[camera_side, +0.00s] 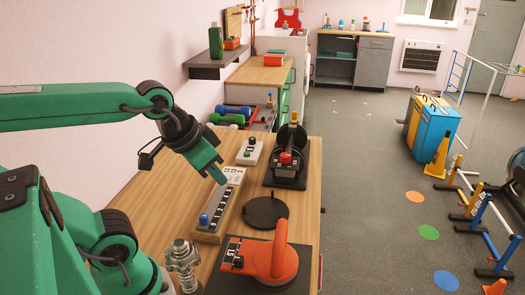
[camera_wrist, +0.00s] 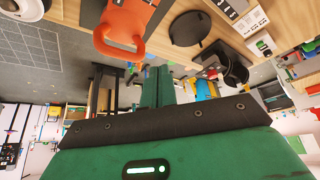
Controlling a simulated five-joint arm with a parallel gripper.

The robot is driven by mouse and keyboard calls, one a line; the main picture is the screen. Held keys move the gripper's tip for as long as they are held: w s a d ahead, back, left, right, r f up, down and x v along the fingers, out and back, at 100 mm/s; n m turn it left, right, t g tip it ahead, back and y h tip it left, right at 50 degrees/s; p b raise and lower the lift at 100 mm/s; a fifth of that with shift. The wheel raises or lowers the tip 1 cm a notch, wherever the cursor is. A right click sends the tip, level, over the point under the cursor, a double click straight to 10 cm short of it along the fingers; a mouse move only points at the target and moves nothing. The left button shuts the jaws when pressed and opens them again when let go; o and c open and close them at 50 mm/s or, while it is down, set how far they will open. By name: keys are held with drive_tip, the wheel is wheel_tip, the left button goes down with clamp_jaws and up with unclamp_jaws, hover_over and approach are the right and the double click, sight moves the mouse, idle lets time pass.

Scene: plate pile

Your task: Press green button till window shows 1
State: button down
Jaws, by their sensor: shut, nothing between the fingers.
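A small white box (camera_side: 249,152) with a green button (camera_side: 247,154) and a dark knob stands on the wooden bench behind my gripper. A green button (camera_wrist: 262,43) on a white box also shows at the upper right of the wrist view. I cannot make out a window with a readable number on it.
A black device with a red part (camera_side: 288,160) stands right of the white box. A metal piece (camera_side: 183,260) stands at the front left. A blue knob (camera_side: 204,219) sits on the block.

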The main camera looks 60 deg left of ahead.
drive_tip(key=shift+w, duration=0.15)
drive_tip(key=w+a+r+n+g+y, duration=0.1)
drive_tip(key=w+a+r+n, duration=0.1)
drive_tip(key=w+a, duration=0.6)
drive_tip(key=w+a+r+n, duration=0.25)
drive_tip(key=w+a, duration=0.35)
drive_tip(key=w, duration=0.4)
drive_tip(key=w+a+f+n+g, duration=0.1)
drive_tip(key=w+a+f, duration=0.3)
drive_tip(key=a, duration=0.6)
drive_tip(key=w+a+f+n+y, duration=0.1)
drive_tip(key=w+a+f+n, duration=0.2)
drive_tip(key=a+f, duration=0.4)
drive_tip(key=shift+w+a+g, duration=0.4)
drive_tip(key=shift+w+a, duration=0.3)
drive_tip(key=shift+a, duration=1.05)
drive_tip(key=shift+f+n, duration=0.15)
drive_tip(key=shift+n, duration=0.1)
